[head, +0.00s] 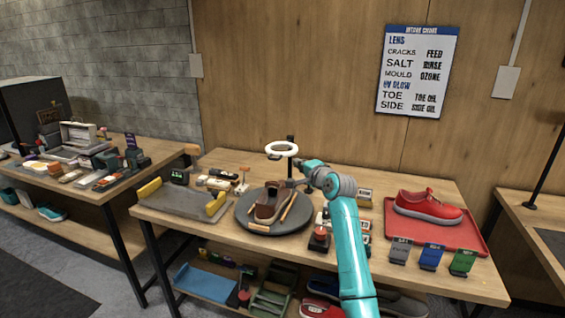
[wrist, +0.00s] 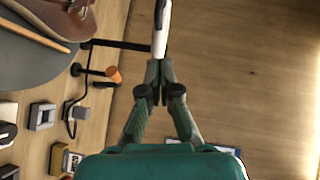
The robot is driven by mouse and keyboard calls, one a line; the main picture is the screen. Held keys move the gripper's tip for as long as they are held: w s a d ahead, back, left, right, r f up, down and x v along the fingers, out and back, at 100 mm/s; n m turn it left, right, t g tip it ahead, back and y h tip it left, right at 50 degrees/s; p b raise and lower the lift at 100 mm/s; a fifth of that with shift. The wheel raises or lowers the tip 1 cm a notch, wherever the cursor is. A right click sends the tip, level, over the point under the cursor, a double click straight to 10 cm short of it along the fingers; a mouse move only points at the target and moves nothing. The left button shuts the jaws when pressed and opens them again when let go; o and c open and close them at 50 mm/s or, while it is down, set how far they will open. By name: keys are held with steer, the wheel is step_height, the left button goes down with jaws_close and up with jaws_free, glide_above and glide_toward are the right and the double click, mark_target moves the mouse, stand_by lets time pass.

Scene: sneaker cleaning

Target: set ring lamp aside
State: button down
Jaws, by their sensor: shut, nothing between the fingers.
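The ring lamp (head: 270,153) is a white ring on a dark post, standing behind the round grey turntable (head: 246,223) in the head view. In the wrist view the white ring (wrist: 161,30) shows edge-on, just beyond my fingertips, with a dark arm at its left. My gripper (head: 303,166) is beside the lamp, a little below and to the right of the ring. In the wrist view my gripper's fingers (wrist: 160,75) come together with nothing held between them. Whether the fingertips touch the ring, I cannot tell.
A brown shoe (head: 270,203) sits on the turntable. A grey tray (head: 180,203) lies at the left, and a red shoe (head: 428,206) on a red tray (head: 455,238) at the right. Small bottles and boxes crowd the middle. A wood wall (head: 320,90) stands behind.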

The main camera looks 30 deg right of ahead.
mark_target(279, 159)
steer(key=w, duration=0.4)
steer(key=w+a+f, duration=0.1)
steer(key=w, duration=0.2)
steer(key=shift+a+f, duration=0.1)
steer(key=shift+w+a+f, duration=0.1)
steer(key=shift+w+a, duration=0.2)
steer(key=shift+w, duration=0.05)
steer(key=shift+a, duration=0.1)
